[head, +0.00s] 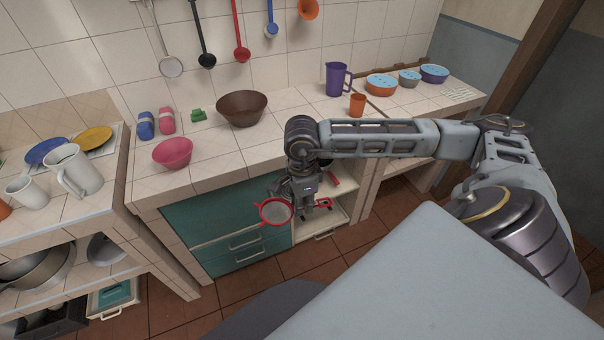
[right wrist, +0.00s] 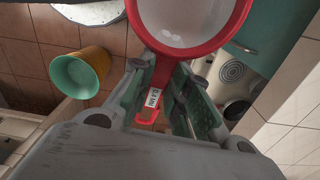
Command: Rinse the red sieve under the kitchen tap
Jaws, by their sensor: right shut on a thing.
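The red sieve (head: 275,212), with a red rim and a pale mesh, is held in front of the counter's lower cupboard, below the worktop. My right gripper (head: 300,203) is shut on its handle. In the right wrist view the sieve (right wrist: 151,39) is cut off by the top edge, and its red handle runs back between the fingers of the right gripper (right wrist: 166,82). No tap shows in either view. My left gripper is not in view.
The tiled worktop (head: 225,155) bears a brown bowl (head: 242,108), a pink bowl (head: 173,153) and an orange cup (head: 357,105). Teal drawers (head: 210,222) lie left of the sieve.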

